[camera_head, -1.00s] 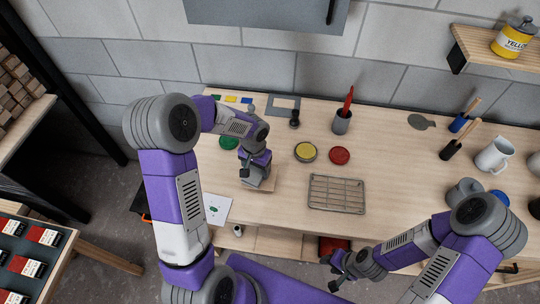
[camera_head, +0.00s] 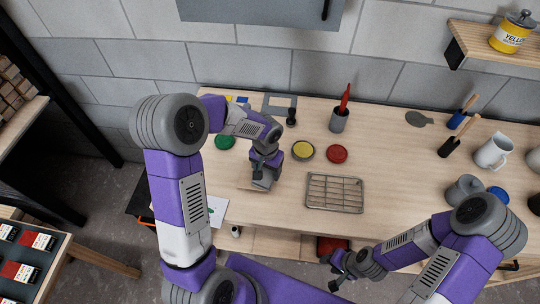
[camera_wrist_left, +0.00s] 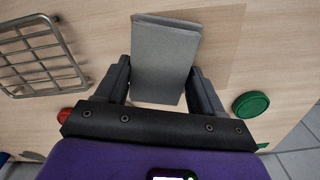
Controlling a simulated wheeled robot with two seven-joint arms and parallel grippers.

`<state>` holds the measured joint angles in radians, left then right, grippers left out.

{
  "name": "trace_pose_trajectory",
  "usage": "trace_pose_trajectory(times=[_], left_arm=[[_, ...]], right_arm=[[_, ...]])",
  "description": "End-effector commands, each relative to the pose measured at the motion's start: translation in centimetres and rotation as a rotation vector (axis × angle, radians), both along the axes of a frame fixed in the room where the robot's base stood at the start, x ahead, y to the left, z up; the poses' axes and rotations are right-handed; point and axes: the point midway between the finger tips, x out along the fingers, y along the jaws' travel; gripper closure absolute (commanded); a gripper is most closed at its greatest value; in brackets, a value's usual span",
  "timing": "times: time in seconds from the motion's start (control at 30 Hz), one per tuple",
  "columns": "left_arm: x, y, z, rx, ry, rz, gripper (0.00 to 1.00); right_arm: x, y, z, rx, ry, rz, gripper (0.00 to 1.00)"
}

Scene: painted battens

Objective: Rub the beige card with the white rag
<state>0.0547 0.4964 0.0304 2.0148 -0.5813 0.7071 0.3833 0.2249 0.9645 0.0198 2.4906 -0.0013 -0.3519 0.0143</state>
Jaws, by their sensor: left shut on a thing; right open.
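The white rag (camera_wrist_left: 165,55) looks like a grey folded pad in the left wrist view, held between the two fingers of my left gripper (camera_wrist_left: 160,76). In the head view my left gripper (camera_head: 262,181) is low over the table, with the rag mostly hidden under it. The beige card (camera_wrist_left: 218,45) lies flat under the rag and shows beside it in the left wrist view. In the head view the card (camera_head: 245,176) shows left of the gripper, close in colour to the table. The rag seems to touch the card. My right gripper (camera_head: 341,275) is open and empty near the table's front edge.
A wire rack (camera_head: 334,193) lies right of the card. Green (camera_head: 225,142), yellow (camera_head: 303,150) and red (camera_head: 337,154) round pads or lids lie behind. A grey cup (camera_head: 339,120) with a red-handled tool stands at the back. A white sheet (camera_head: 217,209) lies at the front left.

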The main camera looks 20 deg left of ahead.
Motion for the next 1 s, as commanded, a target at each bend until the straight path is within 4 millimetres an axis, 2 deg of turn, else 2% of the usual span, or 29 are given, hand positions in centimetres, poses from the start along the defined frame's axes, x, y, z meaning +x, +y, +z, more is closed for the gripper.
trace_pose_trajectory(times=[0.07,0.2,0.7,0.83,1.0], left_arm=[[0.0,-0.6,-0.1,-0.001,0.0,0.0,0.56],[0.0,-0.5,2.6,0.0,-0.002,0.001,0.56],[0.0,-0.6,7.0,0.0,-0.001,-0.003,0.56],[0.1,-0.6,7.9,0.0,-0.001,-0.003,0.56],[0.1,-0.6,8.2,-0.001,0.0,-0.004,0.56]], right_arm=[[0.0,0.0,-0.3,0.0,0.0,0.0,0.57],[0.0,0.0,1.2,0.0,0.0,0.0,0.57],[0.0,0.0,4.3,0.0,0.0,0.0,0.57],[0.0,0.0,4.9,0.0,0.0,0.0,0.57],[0.0,0.0,5.1,0.0,0.0,0.0,0.57]])
